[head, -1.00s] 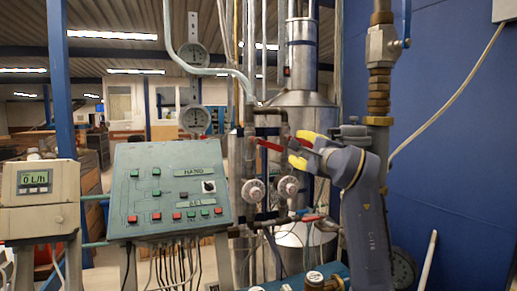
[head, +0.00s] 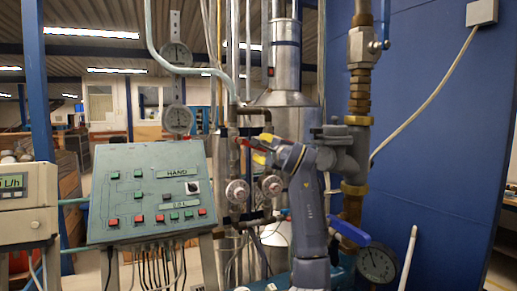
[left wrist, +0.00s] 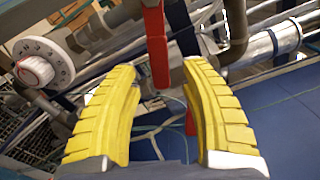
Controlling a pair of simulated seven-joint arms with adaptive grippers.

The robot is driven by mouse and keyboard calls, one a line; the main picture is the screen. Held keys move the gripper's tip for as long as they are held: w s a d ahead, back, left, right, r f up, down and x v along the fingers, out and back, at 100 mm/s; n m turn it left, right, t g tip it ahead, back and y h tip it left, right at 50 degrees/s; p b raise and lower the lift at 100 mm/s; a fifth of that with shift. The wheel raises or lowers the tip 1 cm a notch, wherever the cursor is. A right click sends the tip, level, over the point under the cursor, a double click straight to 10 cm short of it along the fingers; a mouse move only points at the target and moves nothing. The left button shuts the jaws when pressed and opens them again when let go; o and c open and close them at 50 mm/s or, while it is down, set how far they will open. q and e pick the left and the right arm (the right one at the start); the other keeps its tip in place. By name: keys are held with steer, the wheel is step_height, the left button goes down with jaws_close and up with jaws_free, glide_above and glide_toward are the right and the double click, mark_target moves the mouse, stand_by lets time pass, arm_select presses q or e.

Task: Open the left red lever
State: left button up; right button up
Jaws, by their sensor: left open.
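A red lever (head: 245,143) sits on the pipework left of the steel tank in the head view. In the left wrist view the red lever (left wrist: 156,45) hangs down from the top edge, its end between the fingertips. My left gripper (head: 262,148) is at the lever's right end, with yellow fingertips. In the left wrist view my left gripper (left wrist: 160,70) is open, with a gap visible on both sides of the lever. Another red piece (left wrist: 190,120) shows lower between the fingers. My right gripper is not in view.
Two round white valve knobs (head: 237,192) are below the lever. A green control panel (head: 150,190) stands left. A brass-fitted pipe (head: 360,95), blue handle (head: 349,231) and gauge (head: 377,262) are right. A white dial knob (left wrist: 36,70) is close to the left finger.

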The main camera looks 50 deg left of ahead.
arm_select(q)
steer(key=shift+x, duration=2.05)
jaws_close()
